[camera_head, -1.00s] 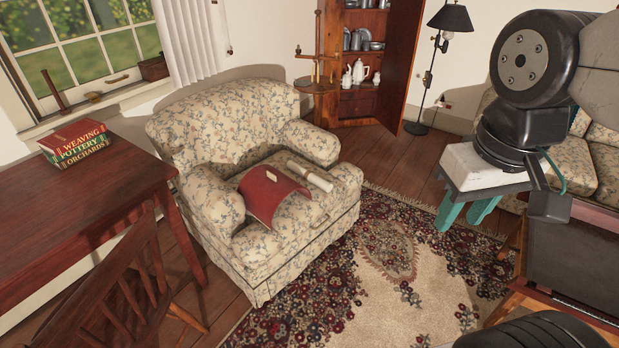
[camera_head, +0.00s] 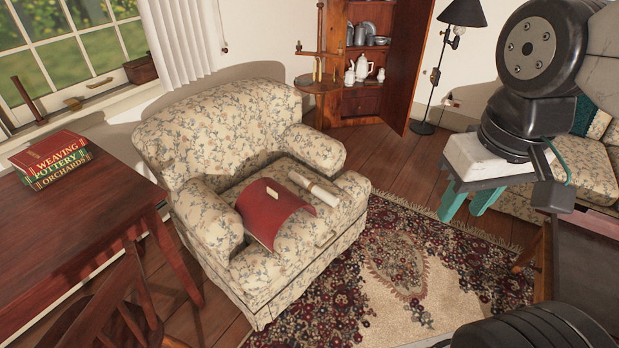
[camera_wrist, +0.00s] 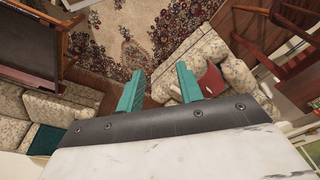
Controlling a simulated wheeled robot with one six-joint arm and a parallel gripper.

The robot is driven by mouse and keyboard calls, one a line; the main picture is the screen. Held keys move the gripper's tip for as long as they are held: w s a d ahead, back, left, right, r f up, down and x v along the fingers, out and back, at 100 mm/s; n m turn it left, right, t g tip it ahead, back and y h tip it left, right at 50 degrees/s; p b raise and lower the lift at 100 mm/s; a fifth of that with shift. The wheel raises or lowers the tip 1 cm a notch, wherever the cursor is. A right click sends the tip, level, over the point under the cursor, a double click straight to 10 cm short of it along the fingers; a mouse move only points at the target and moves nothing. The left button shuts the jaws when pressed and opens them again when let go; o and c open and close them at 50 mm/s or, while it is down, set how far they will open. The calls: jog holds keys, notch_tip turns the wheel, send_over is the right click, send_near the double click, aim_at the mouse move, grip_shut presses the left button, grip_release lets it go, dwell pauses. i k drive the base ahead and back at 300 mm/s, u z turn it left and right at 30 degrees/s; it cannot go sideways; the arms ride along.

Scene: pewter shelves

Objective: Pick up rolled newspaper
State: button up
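The rolled newspaper (camera_head: 314,188) is a pale roll lying on the seat of the floral armchair (camera_head: 222,122), beside a curved red book or folder (camera_head: 272,212). My gripper (camera_head: 465,203) hangs at the right in the head view, above the rug and well apart from the chair. Its two teal fingers are spread with nothing between them. In the wrist view my gripper (camera_wrist: 158,88) is also open and empty, and the red item (camera_wrist: 211,82) shows just right of the right finger. I cannot make out the newspaper in the wrist view.
A dark wooden table (camera_head: 75,235) with stacked books (camera_head: 50,158) stands left of the armchair, with a wooden chair (camera_head: 110,305) in front. A patterned rug (camera_head: 400,270) covers open floor. A cabinet (camera_head: 365,100), floor lamp (camera_head: 440,70) and floral sofa (camera_head: 590,165) stand behind.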

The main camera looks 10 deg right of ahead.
aim_at(330, 199)
jog(key=u, duration=0.35)
jog(key=i, duration=1.15)
jog(key=u, duration=0.4)
